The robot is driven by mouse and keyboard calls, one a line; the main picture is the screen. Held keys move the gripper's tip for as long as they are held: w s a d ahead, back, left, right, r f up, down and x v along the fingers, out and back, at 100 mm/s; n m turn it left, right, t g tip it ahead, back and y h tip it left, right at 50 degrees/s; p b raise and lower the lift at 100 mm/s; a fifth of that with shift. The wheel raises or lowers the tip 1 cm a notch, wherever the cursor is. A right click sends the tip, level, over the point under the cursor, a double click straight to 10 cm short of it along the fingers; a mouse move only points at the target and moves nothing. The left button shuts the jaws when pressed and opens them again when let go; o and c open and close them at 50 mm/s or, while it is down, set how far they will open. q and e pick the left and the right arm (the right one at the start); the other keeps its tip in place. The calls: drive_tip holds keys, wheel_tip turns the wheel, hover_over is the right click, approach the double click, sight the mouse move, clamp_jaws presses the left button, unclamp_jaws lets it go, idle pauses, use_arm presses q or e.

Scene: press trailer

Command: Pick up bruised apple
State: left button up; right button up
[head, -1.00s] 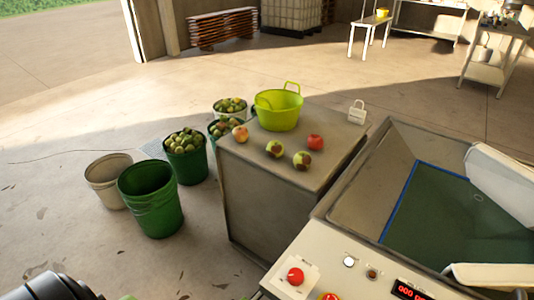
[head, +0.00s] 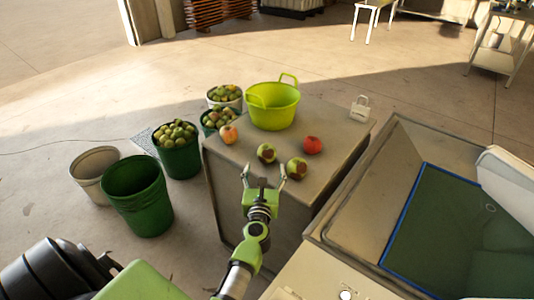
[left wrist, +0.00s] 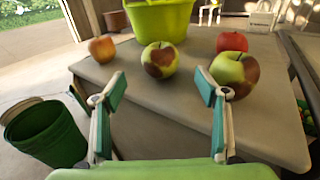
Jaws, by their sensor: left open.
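Two green apples with brown bruises lie on the grey table (head: 232,160). One bruised apple (head: 266,153) is nearer the middle; it also shows in the left wrist view (left wrist: 159,60), ahead between the fingers. The other bruised apple (head: 297,169) is to its right and nearer the front edge; in the left wrist view (left wrist: 234,74) it is beyond the right finger. My left gripper (head: 264,173) is open and empty at the table's front edge, short of both apples. The right gripper does not show.
A yellow-red apple (head: 228,135) and a red apple (head: 312,145) lie on the same table. A lime-green tub (head: 273,108) stands behind them. Buckets of apples and an empty green bucket (head: 138,196) stand left. A metal trough (head: 350,215) is right.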

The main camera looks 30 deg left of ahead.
sight(266, 159)
use_arm(q)
drive_tip(key=x, duration=0.4)
drive_tip(key=b+x, duration=0.1)
drive_tip(key=x, duration=0.3)
drive_tip(key=shift+w+a+b, duration=0.15)
drive_tip(key=shift+w+b, duration=0.1)
drive_tip(key=shift+b, duration=0.1)
drive_tip(key=shift+w+a+f, duration=0.1)
drive_tip(key=shift+w+a, duration=0.05)
drive_tip(key=shift+w, duration=0.2)
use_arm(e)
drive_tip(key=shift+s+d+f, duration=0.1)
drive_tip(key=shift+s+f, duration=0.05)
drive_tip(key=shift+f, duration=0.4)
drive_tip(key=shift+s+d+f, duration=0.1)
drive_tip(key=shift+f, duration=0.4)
use_arm(q)
drive_tip(key=shift+c, duration=0.4)
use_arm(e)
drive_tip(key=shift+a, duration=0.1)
use_arm(q)
drive_tip(key=c, duration=1.2)
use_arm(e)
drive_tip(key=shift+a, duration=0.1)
